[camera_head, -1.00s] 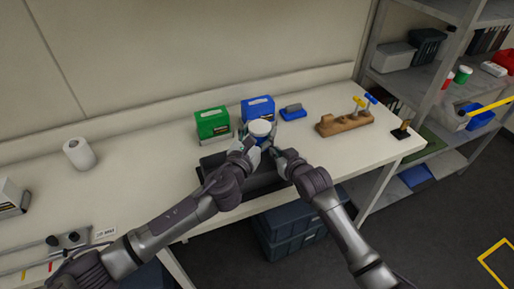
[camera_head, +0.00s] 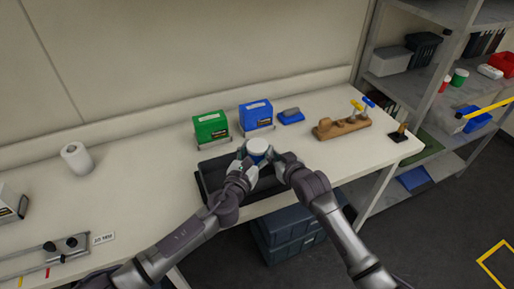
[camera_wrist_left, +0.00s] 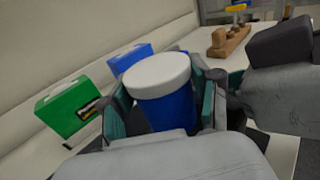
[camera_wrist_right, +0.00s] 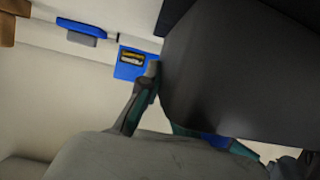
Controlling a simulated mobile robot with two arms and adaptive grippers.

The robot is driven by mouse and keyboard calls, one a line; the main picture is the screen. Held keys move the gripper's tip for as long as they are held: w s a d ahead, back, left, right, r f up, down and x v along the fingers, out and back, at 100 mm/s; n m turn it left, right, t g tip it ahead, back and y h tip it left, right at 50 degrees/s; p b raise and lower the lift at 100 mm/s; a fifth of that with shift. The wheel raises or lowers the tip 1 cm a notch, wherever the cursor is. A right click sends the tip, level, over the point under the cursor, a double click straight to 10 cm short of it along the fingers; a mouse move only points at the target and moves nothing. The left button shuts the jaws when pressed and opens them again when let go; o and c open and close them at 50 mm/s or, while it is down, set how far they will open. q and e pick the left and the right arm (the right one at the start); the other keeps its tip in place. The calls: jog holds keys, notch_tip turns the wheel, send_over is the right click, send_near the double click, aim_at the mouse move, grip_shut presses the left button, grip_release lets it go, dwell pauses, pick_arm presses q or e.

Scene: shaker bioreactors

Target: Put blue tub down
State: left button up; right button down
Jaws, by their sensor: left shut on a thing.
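The blue tub (camera_head: 258,157) with a white lid is upright in my left gripper (camera_head: 253,160), over the dark tray (camera_head: 213,166) at the bench's front. In the left wrist view the tub (camera_wrist_left: 168,108) sits between teal finger pads, and the gripper is shut on it. Its base is hidden, so I cannot tell whether it touches the tray. My right gripper (camera_head: 280,162) is close beside the tub on the right. Its fingers stand apart in the right wrist view, with a large dark shape partly in front of them.
A green box (camera_head: 211,129) and a blue box (camera_head: 256,116) stand behind the tray. A small blue-grey block (camera_head: 291,116) and a wooden holder (camera_head: 340,127) are to the right. A white roll (camera_head: 76,158) stands at left, with clear bench between it and the tray.

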pick_arm(q)
jog(key=shift+f, duration=0.15)
jog(key=o, duration=1.2)
jog(key=v, duration=0.4)
jog(key=r+v, duration=0.1)
jog(key=v, duration=0.7)
jog(key=shift+d+r, duration=0.1)
jog(key=shift+r, duration=0.1)
pick_arm(e)
jog(key=c, duration=1.2)
grip_release()
jog(key=shift+c, duration=0.2)
